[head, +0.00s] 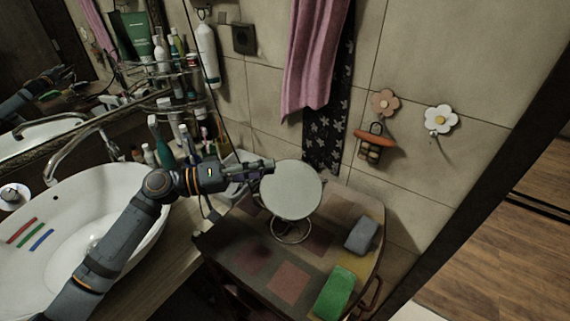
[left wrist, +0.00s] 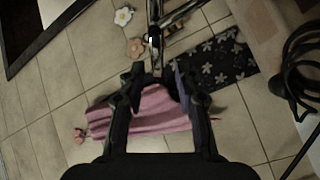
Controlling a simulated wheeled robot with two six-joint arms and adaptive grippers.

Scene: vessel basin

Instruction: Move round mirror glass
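The round mirror glass (head: 291,190) stands upright on its wire stand with a ring base (head: 291,230), on the patterned top of a small cabinet. My left gripper (head: 268,166) is at the upper left edge of the mirror in the head view. In the left wrist view, the left gripper's fingers (left wrist: 159,75) are apart, with a narrow metallic edge (left wrist: 156,50), seemingly the mirror seen edge-on, between their tips. I see gaps beside it, though contact is hard to judge. My right gripper is not in view.
A green sponge (head: 335,292) and a grey block (head: 361,236) lie right of the mirror on the cabinet top (head: 245,255). A white basin (head: 110,225) is at left, with bottles behind it. A pink towel (head: 310,60) hangs on the tiled wall behind.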

